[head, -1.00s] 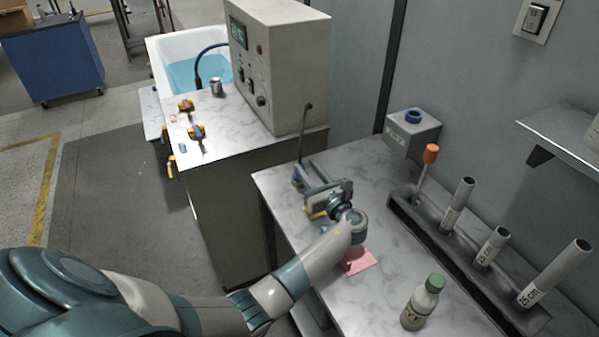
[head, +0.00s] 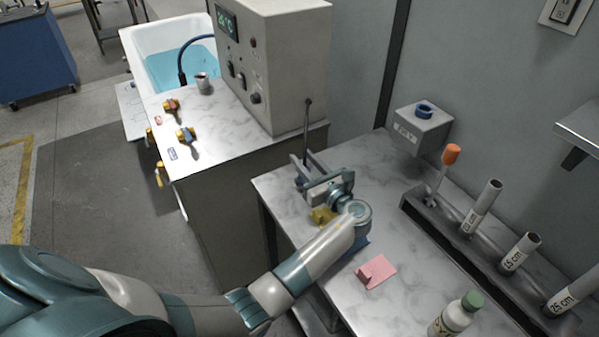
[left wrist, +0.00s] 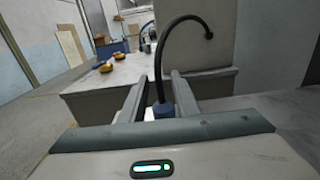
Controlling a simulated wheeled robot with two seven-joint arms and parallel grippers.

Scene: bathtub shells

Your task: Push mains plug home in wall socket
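The blue plug (left wrist: 163,111) shows between the fingers of my left gripper (left wrist: 158,78) in the left wrist view, its lower part hidden by my gripper's body. A black cable (left wrist: 152,28) rises from it and arches to a grey cabinet. In the head view my left gripper (head: 308,178) is low over the marble bench, fingers apart around the cable's lower end. Clear gaps show beside the plug, and I see no finger contact. The wall socket, a grey box with a blue ring (head: 424,107), is farther right on the wall. My right gripper is out of view.
The control cabinet (head: 285,65) stands at the left beside a water-filled tub (head: 140,50). A rack (head: 470,250) with labelled tubes lines the wall. A pink piece (head: 376,271) and a green-capped bottle (head: 456,316) are near my forearm. Bench between gripper and rack is bare.

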